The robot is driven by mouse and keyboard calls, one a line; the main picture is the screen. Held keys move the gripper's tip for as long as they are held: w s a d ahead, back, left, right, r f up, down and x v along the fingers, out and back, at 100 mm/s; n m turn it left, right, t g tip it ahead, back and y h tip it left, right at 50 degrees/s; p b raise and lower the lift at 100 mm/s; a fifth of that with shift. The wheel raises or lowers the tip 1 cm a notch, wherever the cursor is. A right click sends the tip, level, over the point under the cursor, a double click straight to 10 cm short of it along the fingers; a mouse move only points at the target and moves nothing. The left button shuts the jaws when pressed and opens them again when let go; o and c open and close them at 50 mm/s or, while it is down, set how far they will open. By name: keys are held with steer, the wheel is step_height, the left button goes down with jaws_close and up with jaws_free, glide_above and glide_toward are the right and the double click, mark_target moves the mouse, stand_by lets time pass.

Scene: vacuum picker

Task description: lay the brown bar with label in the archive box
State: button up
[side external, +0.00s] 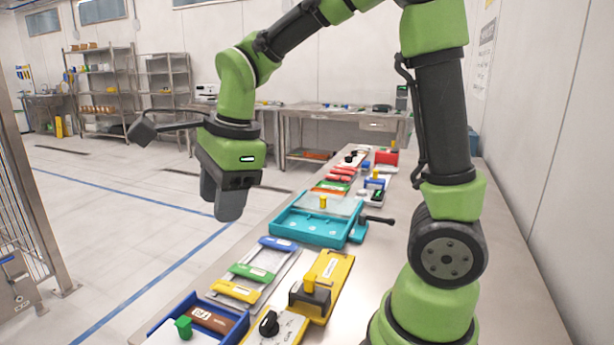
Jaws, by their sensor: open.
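A brown bar with a white label (213,320) lies at the near end of the bench. It appears to lie inside a blue-walled box (169,316), next to a white piece with a green knob (184,328). The frame's bottom edge cuts off part of this box. I cannot tell for certain whether the blue box is the archive box. My gripper (222,207) is open and empty, pointing down. In the picture it is well above the bar, left of the teal tray. The gap between its fingers is hard to see from this side.
Blue, green and yellow labelled bars (251,273) lie on a grey tray beyond the bar. A yellow fixture (330,275) and a white panel with a black knob (270,325) stand close by. A teal tray (318,232) with a side handle sits mid-bench. Several small items crowd farther back.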

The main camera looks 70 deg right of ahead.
steer(key=s+a+r+n+t+y, duration=0.1)
steer(key=s+r+n+t, duration=0.3)
steer(key=s+n, duration=0.9)
steer(key=r+n, duration=0.1)
steer(key=n, duration=0.5)
steer(key=shift+s+a+r+n, duration=0.2)
steer(key=shift+s+n, duration=0.05)
steer(key=shift+n, duration=0.15)
